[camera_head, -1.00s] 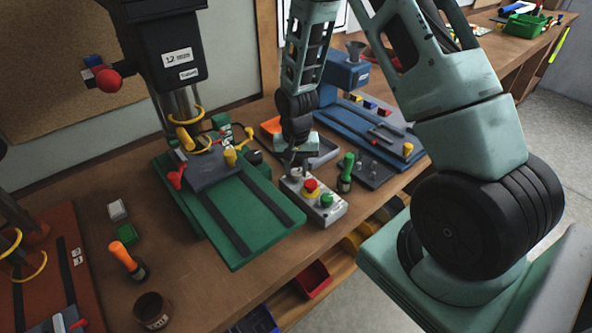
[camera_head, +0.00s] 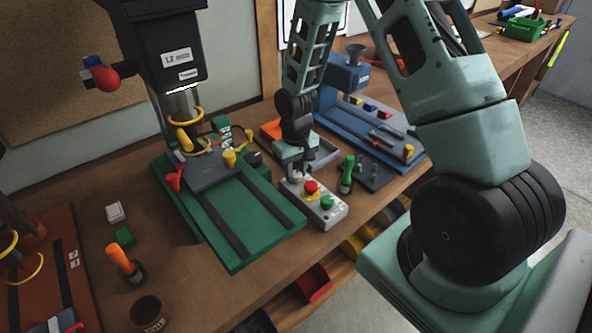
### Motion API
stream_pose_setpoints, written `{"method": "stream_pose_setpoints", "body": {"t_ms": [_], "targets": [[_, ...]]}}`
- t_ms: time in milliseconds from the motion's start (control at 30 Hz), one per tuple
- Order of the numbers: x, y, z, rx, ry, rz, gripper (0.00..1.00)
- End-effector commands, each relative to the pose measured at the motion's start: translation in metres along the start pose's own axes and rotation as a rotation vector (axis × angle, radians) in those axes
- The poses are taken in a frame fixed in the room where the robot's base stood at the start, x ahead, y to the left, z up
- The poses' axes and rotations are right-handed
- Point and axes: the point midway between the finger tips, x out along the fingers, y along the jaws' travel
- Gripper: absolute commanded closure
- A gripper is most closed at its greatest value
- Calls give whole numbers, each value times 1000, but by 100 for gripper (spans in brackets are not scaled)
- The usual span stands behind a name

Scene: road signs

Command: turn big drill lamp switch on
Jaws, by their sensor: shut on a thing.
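The big drill (camera_head: 160,45) with its black head stands over a green base (camera_head: 235,225). A thin bright white lamp strip (camera_head: 182,88) glows along the lower edge of its head. A grey control box (camera_head: 327,213) with a red button (camera_head: 311,187) and a green button (camera_head: 327,202) lies right of the base. My gripper (camera_head: 298,178) points down at the far end of this box and is shut on a small switch there. The jaws and wrist mostly hide the switch, so its position cannot be read.
A green-handled tool (camera_head: 346,172) stands close right of the box. A blue machine (camera_head: 375,130) is behind it. The wooden bench (camera_head: 205,275) is bare in front of the green base.

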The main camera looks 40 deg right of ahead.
Motion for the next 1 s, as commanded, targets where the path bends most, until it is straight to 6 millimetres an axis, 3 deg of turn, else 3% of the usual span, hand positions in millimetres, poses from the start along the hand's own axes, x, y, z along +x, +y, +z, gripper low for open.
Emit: {"method": "stream_pose_setpoints", "body": {"t_ms": [333, 367, 433, 767, 1000], "targets": [[-1, 0, 0, -4, 2, 0, 92], [-1, 0, 0, -4, 2, 0, 67], [-1, 0, -1, -4, 2, 0, 48], [-2, 0, 0, -3, 1, 0, 48], [-29, 1, -1, -3, 6, 1, 48]]}}
